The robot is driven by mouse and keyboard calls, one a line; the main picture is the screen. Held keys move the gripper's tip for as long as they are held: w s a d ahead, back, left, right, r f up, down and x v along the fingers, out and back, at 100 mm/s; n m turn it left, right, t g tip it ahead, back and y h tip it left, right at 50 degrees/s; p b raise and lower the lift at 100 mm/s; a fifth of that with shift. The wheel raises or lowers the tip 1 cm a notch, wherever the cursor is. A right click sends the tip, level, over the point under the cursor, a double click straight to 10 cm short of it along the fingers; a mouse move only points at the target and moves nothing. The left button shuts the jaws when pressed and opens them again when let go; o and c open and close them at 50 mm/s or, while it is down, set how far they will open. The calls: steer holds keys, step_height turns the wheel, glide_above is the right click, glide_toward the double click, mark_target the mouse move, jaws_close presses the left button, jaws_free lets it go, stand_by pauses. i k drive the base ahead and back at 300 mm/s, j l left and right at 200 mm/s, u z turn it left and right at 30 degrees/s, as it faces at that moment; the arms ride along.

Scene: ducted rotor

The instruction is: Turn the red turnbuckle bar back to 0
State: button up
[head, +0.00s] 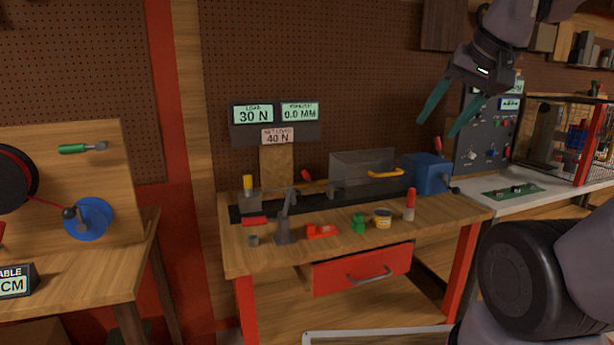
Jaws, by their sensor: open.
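A test rig stands at the back of the wooden workbench (351,214), with a dark base and a clear guard (362,168). A small red piece (306,174) sits on the rig by a thin rod, and a red block (254,221) lies at its left end. I cannot tell which of these is the turnbuckle bar, nor its angle. The display above reads load 30 N (253,114), 0.0 MM (300,112) and set load 40 N (278,136). My gripper (436,128) is open and empty, high at the right, apart from the rig.
A blue box (428,174) is at right. A yellow handle (386,173) is on the guard.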

mark_target(307, 178)
steer(key=i+j+u, duration=0.1)
steer(key=i+u, duration=0.2)
steer(key=i, duration=0.15)
steer(key=i+u, duration=0.3)
steer(key=i, duration=0.15)
